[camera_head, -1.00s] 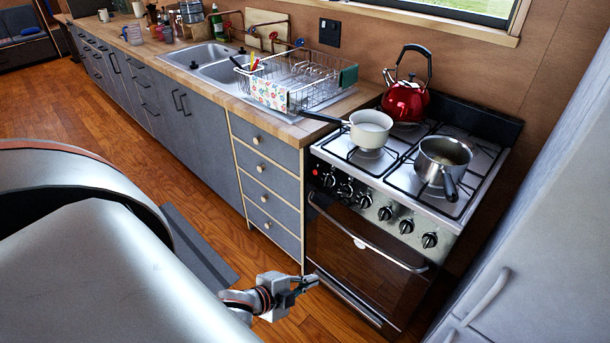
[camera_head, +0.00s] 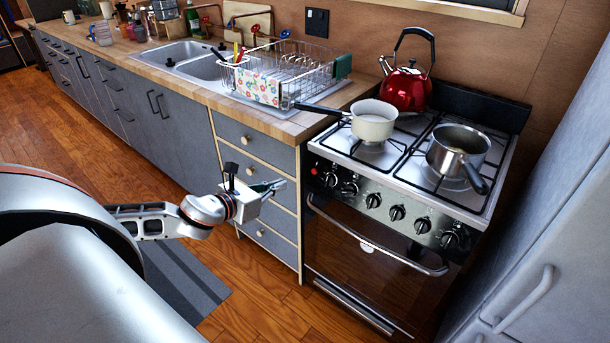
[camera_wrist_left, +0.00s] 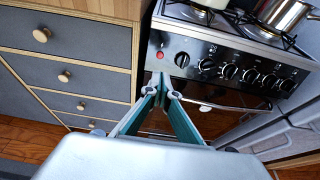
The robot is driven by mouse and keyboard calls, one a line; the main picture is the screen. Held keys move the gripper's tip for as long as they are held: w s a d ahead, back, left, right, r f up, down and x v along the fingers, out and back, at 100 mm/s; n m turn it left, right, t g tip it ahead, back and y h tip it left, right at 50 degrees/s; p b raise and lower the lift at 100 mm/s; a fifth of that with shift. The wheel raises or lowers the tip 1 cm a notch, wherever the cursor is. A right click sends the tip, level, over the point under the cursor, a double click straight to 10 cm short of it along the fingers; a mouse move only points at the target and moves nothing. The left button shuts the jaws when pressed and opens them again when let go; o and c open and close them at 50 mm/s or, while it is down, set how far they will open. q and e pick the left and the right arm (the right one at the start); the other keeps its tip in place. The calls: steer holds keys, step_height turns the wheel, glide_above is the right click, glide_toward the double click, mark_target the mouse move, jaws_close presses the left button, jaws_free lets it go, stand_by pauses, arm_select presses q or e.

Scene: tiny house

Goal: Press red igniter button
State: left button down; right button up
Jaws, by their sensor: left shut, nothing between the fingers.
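The red igniter button (camera_head: 314,171) is a small red dot at the left end of the stove's black control panel (camera_head: 420,222). It also shows in the left wrist view (camera_wrist_left: 160,55), just above and slightly left of my fingertips. My left gripper (camera_head: 281,184) is shut and empty, in front of the drawers, left of the button and a little lower in the head view. In the left wrist view my left gripper (camera_wrist_left: 161,82) points toward the panel, apart from the button as far as I can tell. My right gripper is not in view.
Black knobs (camera_head: 397,213) line the panel right of the button. The oven handle (camera_head: 375,240) sticks out below. A white saucepan (camera_head: 373,122), a steel pot (camera_head: 457,150) and a red kettle (camera_head: 407,88) stand on the stove. A fridge (camera_head: 560,230) borders the right.

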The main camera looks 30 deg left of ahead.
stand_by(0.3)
arm_select(q)
steer(key=b, duration=0.2)
glide_toward(314, 172)
steer(key=x, duration=0.6)
steer(key=shift+w+f, duration=0.1)
steer(key=shift+w, duration=0.3)
steer(key=shift+w, duration=0.1)
